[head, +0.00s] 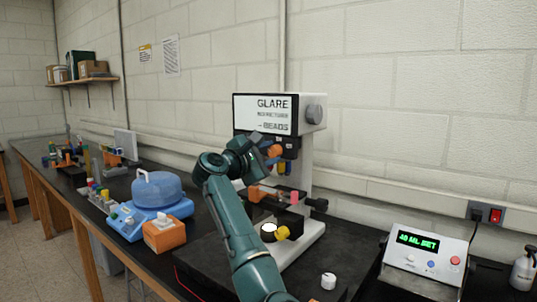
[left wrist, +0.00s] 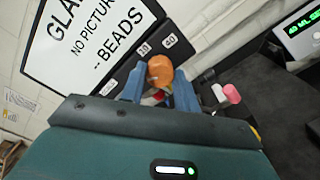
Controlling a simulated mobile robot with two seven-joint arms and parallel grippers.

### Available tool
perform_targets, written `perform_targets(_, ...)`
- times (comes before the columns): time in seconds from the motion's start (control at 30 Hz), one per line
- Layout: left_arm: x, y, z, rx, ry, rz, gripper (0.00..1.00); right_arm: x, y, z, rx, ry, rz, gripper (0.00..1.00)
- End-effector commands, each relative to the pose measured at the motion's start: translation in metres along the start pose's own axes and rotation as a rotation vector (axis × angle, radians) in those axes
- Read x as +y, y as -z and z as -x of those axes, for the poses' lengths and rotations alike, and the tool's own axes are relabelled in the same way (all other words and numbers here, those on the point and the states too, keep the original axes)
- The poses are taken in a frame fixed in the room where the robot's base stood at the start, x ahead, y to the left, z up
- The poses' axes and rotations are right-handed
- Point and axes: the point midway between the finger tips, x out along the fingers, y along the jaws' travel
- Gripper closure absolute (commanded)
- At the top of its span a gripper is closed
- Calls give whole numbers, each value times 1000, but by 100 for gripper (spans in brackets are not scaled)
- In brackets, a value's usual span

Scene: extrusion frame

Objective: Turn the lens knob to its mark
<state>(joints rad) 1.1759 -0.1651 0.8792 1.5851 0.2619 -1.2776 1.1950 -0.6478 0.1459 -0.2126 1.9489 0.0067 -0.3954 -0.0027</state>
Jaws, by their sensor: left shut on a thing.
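The microscope-like instrument (head: 303,165) stands on the dark bench with a white sign reading "GLARE" and "BEADS" on its head. An orange knob (head: 274,151) sits below the sign; it also shows in the left wrist view (left wrist: 160,68). My left gripper (head: 264,156) is at the knob, its two blue fingers (left wrist: 160,90) on either side, shut on it. Number labels 10 (left wrist: 143,49) and 40 (left wrist: 170,40) are on the dark strip just above the knob. The fingers partly hide what lies beneath the knob. My right gripper is not in view.
A control box (head: 426,255) with a green display, seemingly "40" then unclear letters, stands at right. A blue-lidded device (head: 158,190) and an orange tissue-like box (head: 164,234) stand left. A small white knob-like piece (head: 328,281) sits in front; a bottle (head: 524,270) is far right.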

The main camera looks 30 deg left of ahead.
Motion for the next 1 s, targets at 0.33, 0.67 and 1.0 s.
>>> perform_targets(0.33,-1,1,0,1,2,-69,92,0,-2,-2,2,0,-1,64)
perform_targets(0.67,-2,2,0,1,3,-321,92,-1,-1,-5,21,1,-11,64)
perform_targets(1.0,-2,2,0,2,3,-643,92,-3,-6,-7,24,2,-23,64)
